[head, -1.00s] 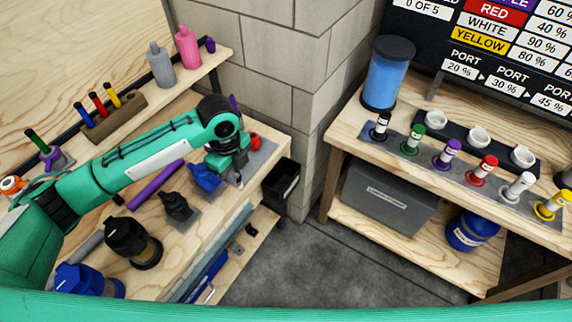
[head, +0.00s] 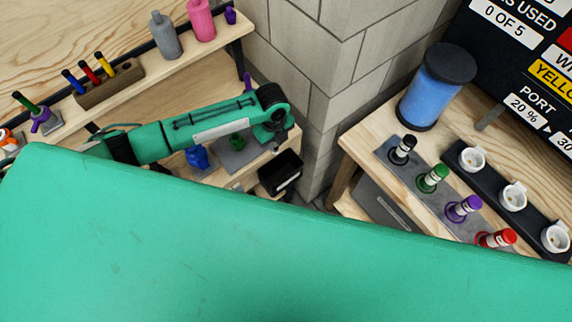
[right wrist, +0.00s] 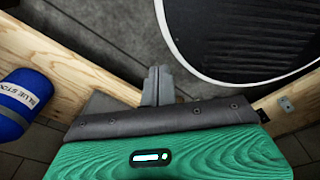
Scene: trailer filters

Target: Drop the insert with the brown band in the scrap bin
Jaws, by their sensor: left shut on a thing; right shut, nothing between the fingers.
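My left gripper (head: 272,135) is at the bench's right end, mostly hidden under its own wrist. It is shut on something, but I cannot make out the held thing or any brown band. A black open-topped bin (head: 280,172), likely the scrap bin, hangs at the bench end, just below and right of this gripper. My right gripper (right wrist: 158,85) shows in the right wrist view, shut and empty, over the floor.
A green piece (head: 237,141) and a blue piece (head: 197,157) are on the left bench. The right bench holds a blue canister (head: 432,90), several coloured-band inserts and white cups (head: 472,158). A blue drum (right wrist: 20,100) shows in the right wrist view.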

